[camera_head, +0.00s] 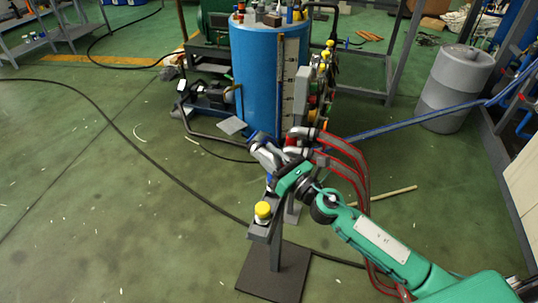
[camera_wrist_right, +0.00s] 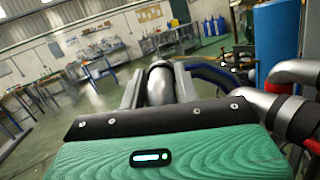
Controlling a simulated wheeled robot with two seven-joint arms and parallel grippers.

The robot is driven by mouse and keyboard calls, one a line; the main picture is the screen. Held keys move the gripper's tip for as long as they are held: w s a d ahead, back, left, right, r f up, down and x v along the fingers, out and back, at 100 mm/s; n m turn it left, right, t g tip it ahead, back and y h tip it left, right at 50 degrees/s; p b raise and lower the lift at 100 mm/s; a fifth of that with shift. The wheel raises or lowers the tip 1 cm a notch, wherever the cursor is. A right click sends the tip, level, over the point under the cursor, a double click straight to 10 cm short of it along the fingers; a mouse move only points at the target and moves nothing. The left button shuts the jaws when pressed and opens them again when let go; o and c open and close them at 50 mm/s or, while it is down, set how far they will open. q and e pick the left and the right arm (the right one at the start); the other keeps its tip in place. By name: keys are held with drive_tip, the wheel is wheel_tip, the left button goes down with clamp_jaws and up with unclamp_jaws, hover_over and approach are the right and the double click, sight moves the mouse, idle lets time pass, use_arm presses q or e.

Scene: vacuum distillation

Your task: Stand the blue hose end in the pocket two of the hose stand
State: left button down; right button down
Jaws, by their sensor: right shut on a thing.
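My right gripper (camera_head: 268,158) is shut on the silver end piece of the blue hose (camera_head: 385,128), above and behind the hose stand. In the right wrist view the rounded silver hose end (camera_wrist_right: 160,84) sits between the two jaws, with blue hose (camera_wrist_right: 212,77) beyond it. The hose stand (camera_head: 272,258) is a grey post on a dark square plate, with a bar on top carrying a yellow-capped piece (camera_head: 262,210). My gripper and forearm cover part of the stand, and I cannot make out its separate pockets. My left gripper is not in view.
A blue tank (camera_head: 258,80) with valves and gauges stands behind the gripper. Red and grey hoses (camera_head: 350,155) curve close beside my right wrist. A grey drum (camera_head: 455,88) stands at right. A black hose (camera_head: 110,120) crosses the floor; the left floor is mostly clear.

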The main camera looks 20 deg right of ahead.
idle(0.6)
drive_tip(key=shift+d+n, duration=0.1)
drive_tip(key=shift+n, duration=0.4)
drive_tip(key=shift+r, duration=0.1)
idle(0.8)
drive_tip(key=shift+f+b, duration=2.05)
drive_tip(key=shift+f, duration=0.2)
drive_tip(key=c, duration=1.2)
unclamp_jaws()
drive_tip(key=shift+o, duration=1.2)
drive_tip(key=shift+s, duration=0.1)
